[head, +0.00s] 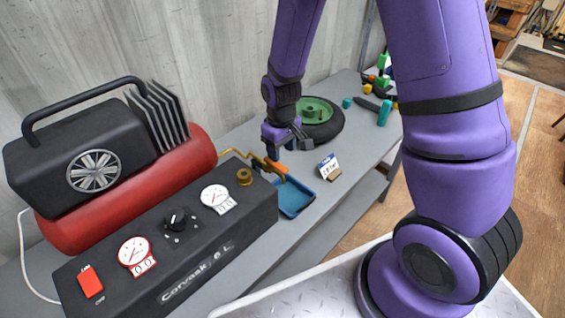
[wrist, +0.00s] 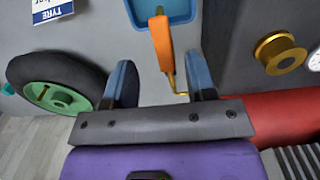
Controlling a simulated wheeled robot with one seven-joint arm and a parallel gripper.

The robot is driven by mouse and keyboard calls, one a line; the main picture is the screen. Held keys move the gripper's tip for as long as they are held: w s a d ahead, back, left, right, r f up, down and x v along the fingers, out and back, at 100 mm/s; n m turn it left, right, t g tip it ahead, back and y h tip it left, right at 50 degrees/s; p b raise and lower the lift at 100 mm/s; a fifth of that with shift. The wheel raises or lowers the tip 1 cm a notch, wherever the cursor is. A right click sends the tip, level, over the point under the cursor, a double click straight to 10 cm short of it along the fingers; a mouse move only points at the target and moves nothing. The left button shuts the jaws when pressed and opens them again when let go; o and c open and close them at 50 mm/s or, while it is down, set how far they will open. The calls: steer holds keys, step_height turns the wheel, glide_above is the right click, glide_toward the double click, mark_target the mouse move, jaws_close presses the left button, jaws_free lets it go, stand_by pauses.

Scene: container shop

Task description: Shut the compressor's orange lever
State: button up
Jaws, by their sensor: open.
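The compressor has a red tank (head: 203,152) and a black control box (head: 215,243) with gauges. Its orange lever (head: 277,167) sits at the end of a brass pipe (head: 236,153), at the box's far right corner. In the wrist view the orange lever (wrist: 161,42) lies between the lines of the two fingers, its lower end level with the fingertips and the brass pipe below it. My gripper (head: 288,146) is open and empty, close above the lever; it also shows in the wrist view (wrist: 161,66). I cannot tell whether a finger touches the lever.
A blue tray (head: 297,198) stands under the lever, on the grey bench. A black tyre with a green hub (head: 316,110) lies just behind my gripper. A small "TYRE" card (head: 327,165) stands to the right. A brass knob (head: 244,176) sits on the box nearby.

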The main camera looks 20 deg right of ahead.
mark_target(281, 167)
steer(key=shift+f, duration=2.8)
steer(key=shift+c, duration=0.5)
jaws_close()
